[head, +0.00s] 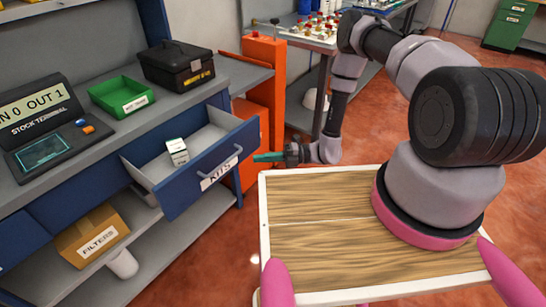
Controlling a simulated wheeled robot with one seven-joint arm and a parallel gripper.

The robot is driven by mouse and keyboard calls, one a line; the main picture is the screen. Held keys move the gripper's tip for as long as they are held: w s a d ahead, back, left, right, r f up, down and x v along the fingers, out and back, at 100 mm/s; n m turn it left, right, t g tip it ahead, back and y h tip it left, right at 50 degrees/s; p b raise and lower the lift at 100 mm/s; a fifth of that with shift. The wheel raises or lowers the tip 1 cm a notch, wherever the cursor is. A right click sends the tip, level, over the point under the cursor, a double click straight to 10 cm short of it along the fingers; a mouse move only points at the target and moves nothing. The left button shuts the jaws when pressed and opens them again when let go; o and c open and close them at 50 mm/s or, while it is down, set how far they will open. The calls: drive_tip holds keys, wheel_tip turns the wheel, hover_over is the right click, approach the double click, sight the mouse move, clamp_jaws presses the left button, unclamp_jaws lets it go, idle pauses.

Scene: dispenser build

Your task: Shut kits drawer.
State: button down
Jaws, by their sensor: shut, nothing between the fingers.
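The kits drawer (213,178) is a blue-fronted drawer under the grey counter on the left, and it stands pulled out. Its front carries a bar handle and a white label that appears to read KITS. A small white box (177,151) stands inside it. My gripper (262,157) is just right of the drawer front, near the handle's height, with its green fingers pointing left. It is shut and empty. Whether the fingertips touch the drawer front cannot be told from this view.
The counter holds a stock terminal (45,125), a green bin (121,97) and a black case (177,66). An orange cabinet (264,75) stands close behind my gripper. A FILTERS carton (92,235) sits on the lower shelf. Red floor lies between drawer and my wooden deck.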

sight(243, 155)
drive_tip(key=shift+w+a, duration=0.4)
drive_tip(key=shift+a, duration=0.7)
drive_tip(key=shift+w+a, duration=0.35)
drive_tip(key=shift+a, duration=0.7)
drive_tip(key=shift+w+a, duration=0.4)
drive_tip(key=shift+a, duration=0.7)
